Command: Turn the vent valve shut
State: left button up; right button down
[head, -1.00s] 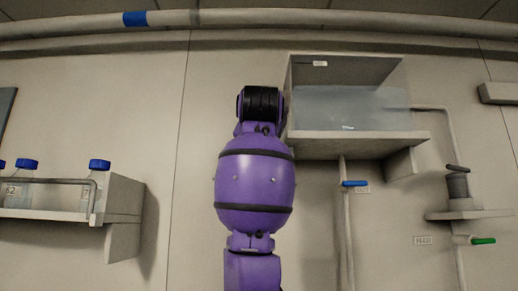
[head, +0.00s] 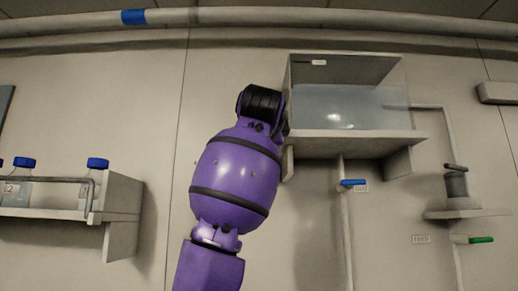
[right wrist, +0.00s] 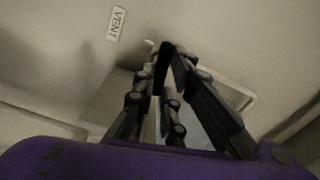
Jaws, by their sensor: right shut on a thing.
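The VENT label (right wrist: 115,23) is on the pale wall, upper left in the right wrist view. My right gripper (right wrist: 166,60) is just below and right of it, its fingers shut on a dark, narrow piece that appears to be the vent valve's handle. A small pale stub shows beside the fingertips. The fingers cover most of the valve, so its angle is hard to tell. In the head view my purple right arm reaches up to the left side of the tank, and its gripper is hidden. My left gripper is not in view.
A clear tank (head: 350,108) sits on a wall shelf (head: 350,142). Below it is a blue-handled valve (head: 352,183); a green-handled valve (head: 481,240) marked FEED is at lower right. Blue-capped bottles (head: 97,163) stand on a left shelf (head: 122,205).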

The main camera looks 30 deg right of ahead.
jog(key=shift+f+m, duration=0.1)
jog(key=shift+m, duration=1)
jog(key=shift+f, duration=0.1)
jog(key=c, duration=1.8)
grip_release()
jog(key=shift+s, duration=0.15)
jog(key=v, duration=1.2)
jog(key=shift+d, duration=0.1)
